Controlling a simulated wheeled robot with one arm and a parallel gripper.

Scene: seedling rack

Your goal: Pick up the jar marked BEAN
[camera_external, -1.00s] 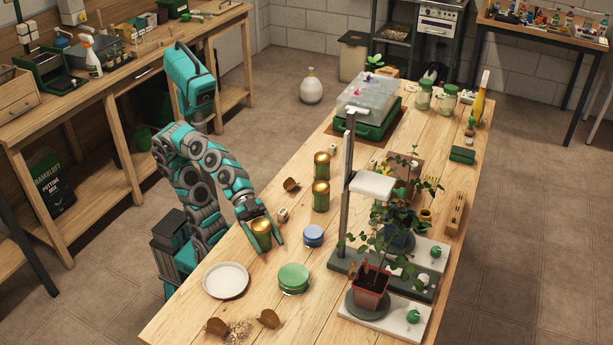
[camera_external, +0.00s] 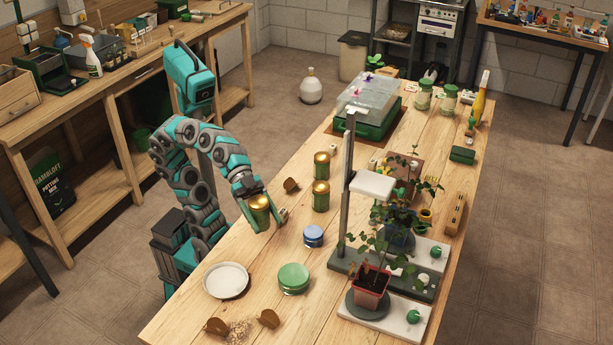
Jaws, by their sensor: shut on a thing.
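My gripper (camera_external: 262,210) is shut on a jar with a gold lid (camera_external: 259,202) and a dark green body, and holds it above the table. The jar looks upright or slightly tilted. Two similar jars with gold lids stand on the table to the right, one farther back (camera_external: 321,165) and one nearer (camera_external: 320,196). No marking can be read on any jar, so I cannot tell which one is marked BEAN.
A grey-and-white stand (camera_external: 347,200) with potted plants rises at right.

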